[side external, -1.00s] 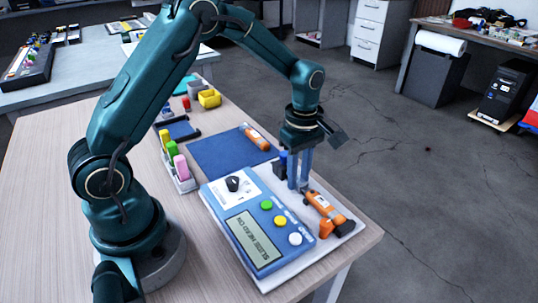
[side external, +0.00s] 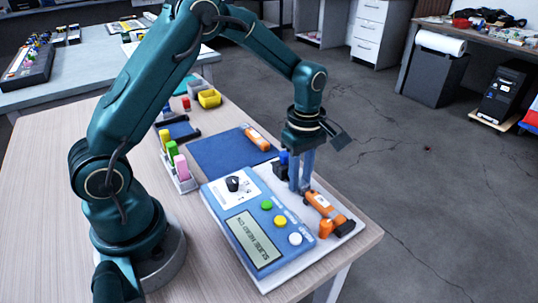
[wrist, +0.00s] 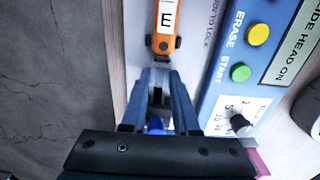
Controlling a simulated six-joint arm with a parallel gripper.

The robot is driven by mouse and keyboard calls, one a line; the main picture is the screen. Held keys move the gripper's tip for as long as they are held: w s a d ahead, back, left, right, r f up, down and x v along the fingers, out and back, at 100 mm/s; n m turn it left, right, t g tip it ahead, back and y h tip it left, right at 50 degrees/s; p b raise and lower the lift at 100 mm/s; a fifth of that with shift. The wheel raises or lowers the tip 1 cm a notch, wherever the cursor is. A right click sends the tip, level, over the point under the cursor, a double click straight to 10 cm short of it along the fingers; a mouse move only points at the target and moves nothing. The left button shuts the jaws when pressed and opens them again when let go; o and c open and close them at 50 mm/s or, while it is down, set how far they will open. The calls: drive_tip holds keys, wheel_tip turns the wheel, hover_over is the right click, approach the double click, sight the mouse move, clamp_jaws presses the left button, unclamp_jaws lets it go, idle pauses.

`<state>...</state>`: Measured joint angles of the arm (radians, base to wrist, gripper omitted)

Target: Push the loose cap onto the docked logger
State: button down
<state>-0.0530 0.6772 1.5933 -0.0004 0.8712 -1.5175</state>
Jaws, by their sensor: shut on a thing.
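The docked logger (side external: 322,207) is orange with a white label and lies in the white tray on the right of the blue device. In the wrist view its rounded end (wrist: 163,42), with a label reading "E", points at my fingertips. My gripper (side external: 301,189) points down at the logger's far end, its fingers closed around a small dark piece. This piece, seemingly the loose cap (wrist: 157,96), is mostly hidden by the fingers. In the wrist view my fingertips (wrist: 160,73) are very near the logger's end; I cannot tell whether cap and logger touch.
The blue device (side external: 246,232) has green, yellow and white buttons and a screen reading "SLIDE HEAD ON". A blue block (side external: 283,159) stands behind my fingers. Another orange logger (side external: 256,138) lies on the blue mat (side external: 218,155). A rack of colored markers (side external: 181,181) stands left.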

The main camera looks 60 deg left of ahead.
drive_tip(key=shift+d, duration=0.25)
idle(0.5)
drive_tip(key=shift+c, duration=1.8)
unclamp_jaws()
drive_tip(key=shift+r, duration=0.7)
drive_tip(key=shift+r, duration=2.9)
